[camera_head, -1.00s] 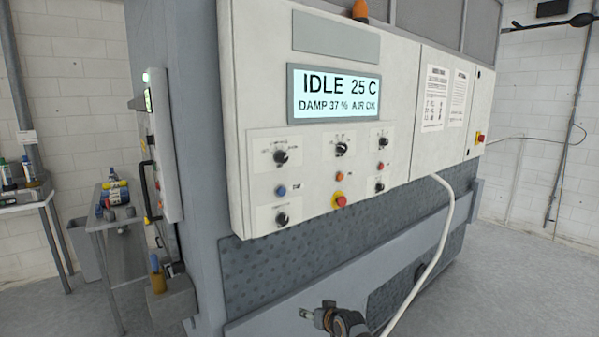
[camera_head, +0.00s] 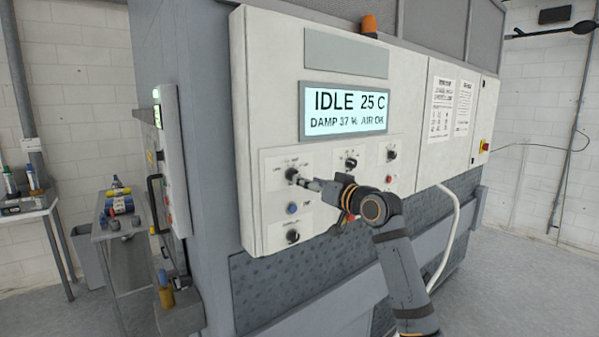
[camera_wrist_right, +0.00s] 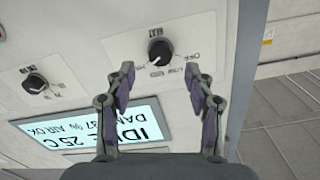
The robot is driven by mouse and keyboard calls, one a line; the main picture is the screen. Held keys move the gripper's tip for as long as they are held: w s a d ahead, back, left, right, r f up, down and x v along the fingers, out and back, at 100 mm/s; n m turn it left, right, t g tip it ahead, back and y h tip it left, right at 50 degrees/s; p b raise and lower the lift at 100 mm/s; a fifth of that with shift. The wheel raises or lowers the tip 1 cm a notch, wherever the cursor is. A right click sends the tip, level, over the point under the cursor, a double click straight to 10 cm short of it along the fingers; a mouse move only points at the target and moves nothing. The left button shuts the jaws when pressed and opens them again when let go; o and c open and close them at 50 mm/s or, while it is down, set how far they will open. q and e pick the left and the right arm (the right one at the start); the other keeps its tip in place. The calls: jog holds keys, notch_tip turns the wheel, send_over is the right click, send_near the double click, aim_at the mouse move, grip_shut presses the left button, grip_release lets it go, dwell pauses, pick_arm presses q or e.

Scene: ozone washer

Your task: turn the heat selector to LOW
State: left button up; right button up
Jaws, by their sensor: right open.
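The heat selector (camera_head: 291,174) is a round black knob on a white plate, at the upper left of the knob group below the display. In the right wrist view it (camera_wrist_right: 160,52) appears upside down, with OFF and other printed labels around it. Its white pointer mark faces down and left there; I cannot tell surely which label it meets. My right gripper (camera_head: 308,183) is in front of the panel beside the knob. In the right wrist view my gripper (camera_wrist_right: 160,76) is open and empty, with the knob ahead between its fingertips, apparently apart from them. My left gripper is out of view.
The display (camera_head: 345,110) reads IDLE 25 C, DAMP 37 %, AIR OK. A second black knob (camera_head: 351,163), a blue button (camera_head: 292,208) and a lower knob (camera_head: 292,237) are close by. A white hose (camera_head: 449,235) hangs at the right. Open floor lies right.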

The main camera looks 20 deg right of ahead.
jog(key=p+x, duration=0.2)
jog(key=x, duration=0.3)
jog(key=shift+w, duration=0.15)
jog(key=shift+a, duration=0.1)
grip_shut()
jog(key=shift+f, duration=0.1)
